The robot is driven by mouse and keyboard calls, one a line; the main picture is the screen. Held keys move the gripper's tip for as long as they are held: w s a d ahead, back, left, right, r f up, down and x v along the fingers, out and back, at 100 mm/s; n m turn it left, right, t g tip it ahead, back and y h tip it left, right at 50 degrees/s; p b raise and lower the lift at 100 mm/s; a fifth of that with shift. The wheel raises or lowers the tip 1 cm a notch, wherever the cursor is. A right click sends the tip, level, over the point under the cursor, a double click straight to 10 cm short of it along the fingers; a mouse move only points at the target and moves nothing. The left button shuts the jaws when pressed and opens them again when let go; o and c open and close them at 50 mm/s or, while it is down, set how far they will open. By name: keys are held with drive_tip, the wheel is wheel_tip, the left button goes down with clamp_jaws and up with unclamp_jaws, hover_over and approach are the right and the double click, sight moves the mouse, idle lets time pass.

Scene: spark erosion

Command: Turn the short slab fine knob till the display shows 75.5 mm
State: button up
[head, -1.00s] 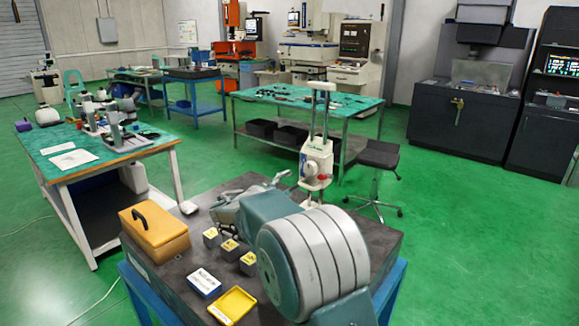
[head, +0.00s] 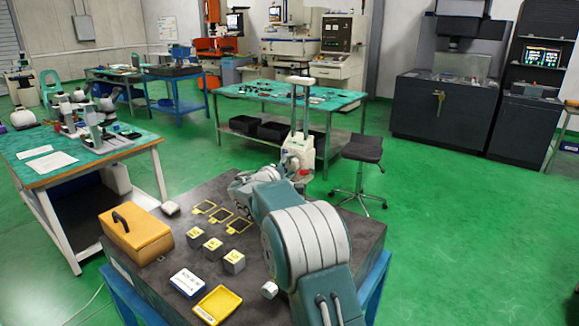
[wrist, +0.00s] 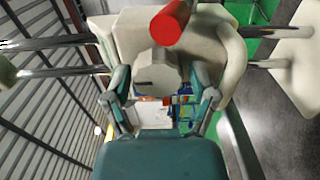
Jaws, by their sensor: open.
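The height gauge (head: 300,150), cream with two upright columns, stands at the far edge of the dark surface plate, its lower part partly behind my arm. In the wrist view its cream body (wrist: 128,32) is close, with chrome columns running sideways. A red knob (wrist: 172,22) sticks out at the top. A pale round knob (wrist: 155,75) lies between the two teal fingers of my gripper (wrist: 161,98), which are open and apart. I cannot tell whether they touch it. My gripper is small and partly hidden by my arm in the head view. I see no readable display on the gauge.
The dark plate (head: 165,282) carries an orange case (head: 135,236), several grey blocks (head: 212,249), yellow outlines (head: 221,216), a blue-white box (head: 187,282) and a yellow tray (head: 217,304). A black stool (head: 361,150) stands behind, to the right. Green floor is clear at right.

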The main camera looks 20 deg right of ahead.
drive_tip(key=shift+d, duration=0.2)
drive_tip(key=shift+a, duration=0.1)
drive_tip(key=c, duration=0.9)
drive_tip(key=shift+a, duration=0.1)
drive_tip(key=shift+f+n, duration=0.1)
drive_tip(key=shift+n, duration=0.2)
drive_tip(key=n, duration=0.3)
drive_tip(key=shift+f+n, duration=0.1)
drive_tip(key=shift+n, duration=0.2)
drive_tip(key=shift+a+f+n, duration=0.15)
drive_tip(key=shift+n, duration=2.15)
drive_tip(key=o, duration=0.9)
